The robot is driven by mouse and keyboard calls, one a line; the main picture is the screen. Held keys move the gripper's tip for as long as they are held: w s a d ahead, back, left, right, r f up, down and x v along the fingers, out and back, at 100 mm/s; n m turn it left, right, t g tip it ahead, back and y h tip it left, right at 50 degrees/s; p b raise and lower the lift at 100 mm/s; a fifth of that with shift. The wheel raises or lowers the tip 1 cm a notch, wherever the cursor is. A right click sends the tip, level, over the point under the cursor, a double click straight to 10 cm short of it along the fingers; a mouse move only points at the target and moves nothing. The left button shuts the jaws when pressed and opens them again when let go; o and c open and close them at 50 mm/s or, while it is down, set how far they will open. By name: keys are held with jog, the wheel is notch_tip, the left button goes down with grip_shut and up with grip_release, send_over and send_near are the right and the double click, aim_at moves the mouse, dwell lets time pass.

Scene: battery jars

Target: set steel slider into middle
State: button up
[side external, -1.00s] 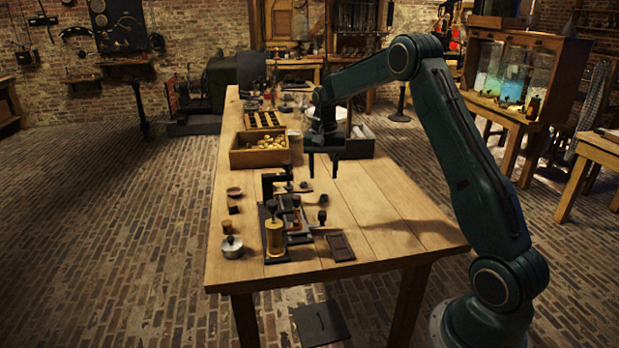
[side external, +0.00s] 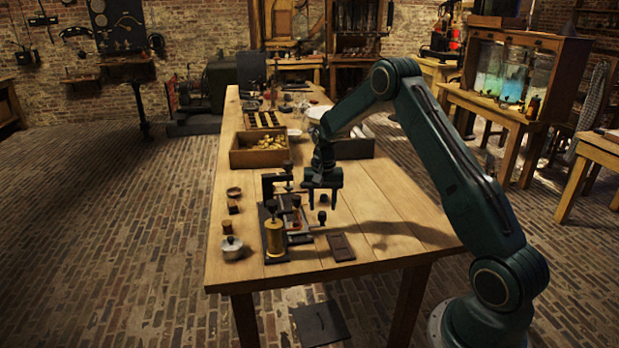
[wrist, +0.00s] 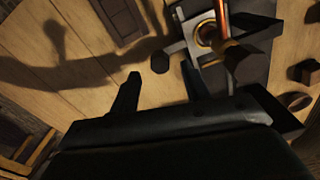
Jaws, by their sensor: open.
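My gripper (side external: 322,202) is open and empty, pointing down above the table by the right side of the dark-based apparatus (side external: 268,258). In the wrist view its two fingertips (wrist: 160,76) are spread apart. A small dark round knob (side external: 322,217) is just below the fingers; in the wrist view the knob (wrist: 160,62) shows just beyond the gap, next to a grey metal piece (wrist: 182,42). This metal piece may be the steel slider; I cannot tell for sure. The apparatus carries a brass cylinder (side external: 274,240). The slider's middle place cannot be made out.
A dark flat plate (side external: 340,246) lies right of the apparatus. A round metal pot (side external: 232,247) and small brown pieces (side external: 233,208) stand left. A wooden box (side external: 258,157) of yellowish pieces is behind.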

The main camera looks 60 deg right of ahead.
aim_at(322, 213)
jog(key=shift+f, duration=1.55)
grip_shut()
